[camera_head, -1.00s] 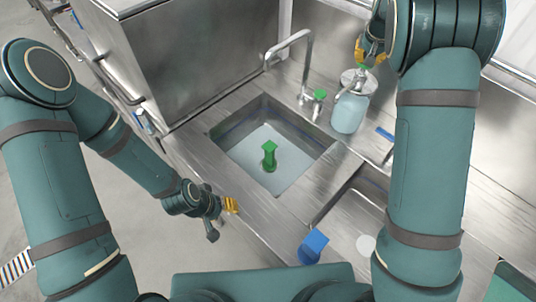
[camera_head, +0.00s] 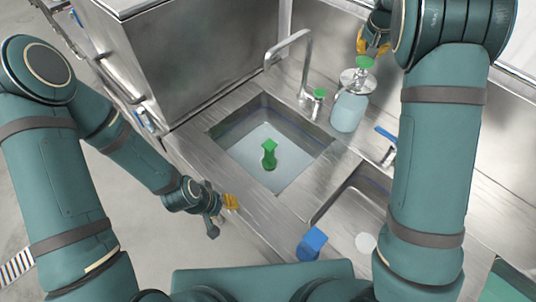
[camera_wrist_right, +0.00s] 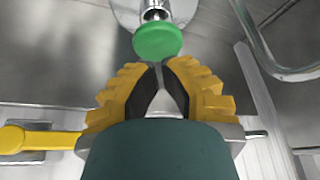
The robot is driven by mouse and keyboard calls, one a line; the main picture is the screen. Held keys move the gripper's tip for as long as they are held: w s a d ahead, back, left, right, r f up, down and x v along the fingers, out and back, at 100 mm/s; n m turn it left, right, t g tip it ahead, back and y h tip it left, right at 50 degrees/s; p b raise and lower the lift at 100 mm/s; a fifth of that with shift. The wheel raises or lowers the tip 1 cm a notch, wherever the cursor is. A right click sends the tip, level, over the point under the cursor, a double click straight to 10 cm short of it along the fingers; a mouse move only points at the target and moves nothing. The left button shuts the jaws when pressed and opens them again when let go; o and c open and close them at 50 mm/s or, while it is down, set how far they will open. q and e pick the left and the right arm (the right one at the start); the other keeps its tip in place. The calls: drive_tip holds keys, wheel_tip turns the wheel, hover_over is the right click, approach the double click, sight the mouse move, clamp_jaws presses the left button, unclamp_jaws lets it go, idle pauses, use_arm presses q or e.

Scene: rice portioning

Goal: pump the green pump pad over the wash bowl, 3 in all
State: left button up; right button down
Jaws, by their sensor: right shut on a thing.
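The green pump pad (camera_head: 365,62) tops a metal pump on a pale blue bottle (camera_head: 348,113) behind the sink. The bottle stands upright. My right gripper (camera_head: 372,47) is just above the pad, apparently apart from it. In the right wrist view its yellow fingers (camera_wrist_right: 158,68) are shut with their tips together, and the green pad (camera_wrist_right: 158,40) shows just beyond them. I see nothing between the fingers. The wash bowl, the left basin (camera_head: 228,135), has a pale bottom and a green upright piece (camera_head: 269,154) inside. My left gripper (camera_head: 230,202) is at the counter's front left edge; its opening is unclear.
A faucet (camera_head: 305,65) with a green-topped knob (camera_head: 319,94) stands between the basin and the bottle. A second basin (camera_head: 345,210) is to the right, with a blue block (camera_head: 312,243) near its front. A large metal box (camera_head: 195,65) stands at the left back.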

wheel_tip(320, 180, up, 6)
idle(0.7)
drive_tip(key=shift+f, duration=0.1)
idle(0.4)
